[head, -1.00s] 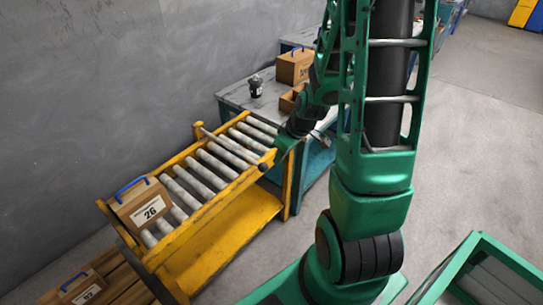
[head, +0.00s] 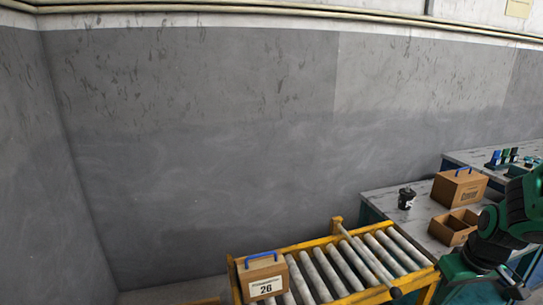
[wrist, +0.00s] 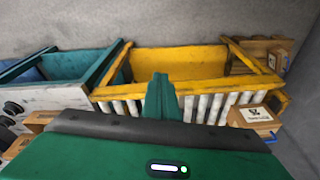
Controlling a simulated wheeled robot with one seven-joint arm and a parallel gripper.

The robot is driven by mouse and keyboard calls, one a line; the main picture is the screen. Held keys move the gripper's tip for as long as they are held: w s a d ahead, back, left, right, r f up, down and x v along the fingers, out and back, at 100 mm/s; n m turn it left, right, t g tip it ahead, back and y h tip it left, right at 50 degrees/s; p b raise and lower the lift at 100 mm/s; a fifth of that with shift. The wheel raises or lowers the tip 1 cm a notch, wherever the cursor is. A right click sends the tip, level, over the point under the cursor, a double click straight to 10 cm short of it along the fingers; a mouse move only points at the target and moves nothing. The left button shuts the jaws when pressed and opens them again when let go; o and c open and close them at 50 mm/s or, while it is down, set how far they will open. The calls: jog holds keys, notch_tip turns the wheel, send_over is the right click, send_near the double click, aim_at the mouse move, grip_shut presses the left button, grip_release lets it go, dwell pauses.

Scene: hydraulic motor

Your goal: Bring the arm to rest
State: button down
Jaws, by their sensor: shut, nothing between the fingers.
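My green and black arm (head: 515,225) shows at the right edge of the head view, bent, beside the right end of the roller conveyor. In the wrist view my gripper (wrist: 162,98) is shut and empty, its green fingers together in front of the yellow frame. The fingers touch nothing that I can make out. The fingertips cannot be made out in the head view.
A yellow roller conveyor (head: 335,272) carries a cardboard box marked 26 (head: 263,278). On the grey bench (head: 385,205) stand a small black cylindrical part (head: 406,198), a closed box (head: 459,188) and an open box (head: 453,227). A grey wall (head: 200,150) stands behind.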

jog(key=s+a+r+m+g, duration=0.2)
jog(key=s+r+m, duration=0.4)
jog(key=s+r, duration=0.4)
jog(key=s, duration=0.5)
jog(key=shift+s+m+g, duration=0.15)
jog(key=shift+m+g, duration=0.15)
